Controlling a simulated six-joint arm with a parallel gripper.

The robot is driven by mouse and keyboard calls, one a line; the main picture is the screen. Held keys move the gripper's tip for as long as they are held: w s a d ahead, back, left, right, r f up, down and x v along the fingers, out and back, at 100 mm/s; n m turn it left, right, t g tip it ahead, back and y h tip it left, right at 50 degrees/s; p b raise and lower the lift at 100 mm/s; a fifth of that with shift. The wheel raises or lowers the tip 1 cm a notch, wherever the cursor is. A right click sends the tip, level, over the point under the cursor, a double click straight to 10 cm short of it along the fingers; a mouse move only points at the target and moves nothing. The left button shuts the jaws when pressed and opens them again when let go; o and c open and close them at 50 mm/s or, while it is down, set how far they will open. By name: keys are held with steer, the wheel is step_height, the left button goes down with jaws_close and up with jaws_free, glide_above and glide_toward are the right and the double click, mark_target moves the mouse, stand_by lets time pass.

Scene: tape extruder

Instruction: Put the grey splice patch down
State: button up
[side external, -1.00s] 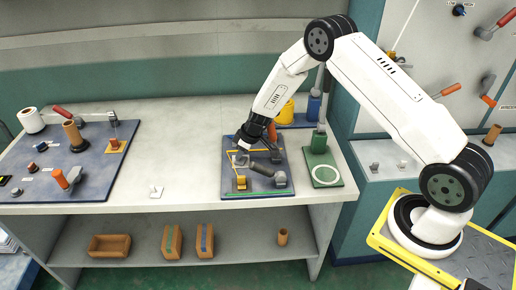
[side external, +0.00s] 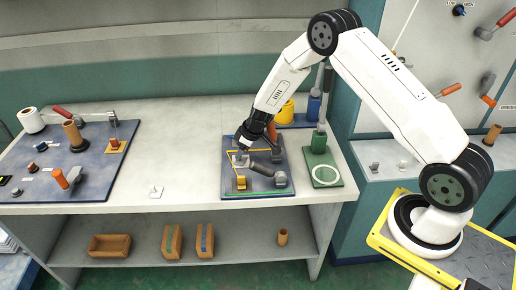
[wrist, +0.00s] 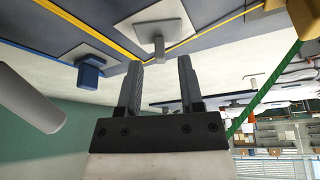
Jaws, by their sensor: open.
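A light grey square patch with a small upright grip (wrist: 154,28), which looks like the grey splice patch, lies on the dark blue board in the wrist view. In the side view a pale grey piece (side external: 240,159) shows at the board's left part, just below my gripper (side external: 242,146). In the wrist view my gripper (wrist: 159,65) is open, with its two fingers apart and nothing between them. The patch's grip is beyond the fingertips, roughly in line with the gap. The side view is too small to show whether the fingers touch it.
A green stand (side external: 325,175) is close on the right.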

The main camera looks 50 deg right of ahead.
step_height(320, 180, up, 10)
steer(key=s, duration=0.1)
steer(key=shift+s+d+r, duration=0.2)
steer(key=shift+d, duration=0.05)
stand_by(0.5)
steer(key=s+a+r+m, duration=0.2)
steer(key=s+a+r, duration=0.1)
steer(key=s, duration=0.9)
steer(key=s+a+r+m+g+h, duration=0.1)
steer(key=s+a+r+m, duration=0.1)
steer(key=s, duration=1)
steer(key=shift+s+a+r+m+g+h, duration=0.35)
steer(key=shift+a+r, duration=0.25)
steer(key=shift+a, duration=0.45)
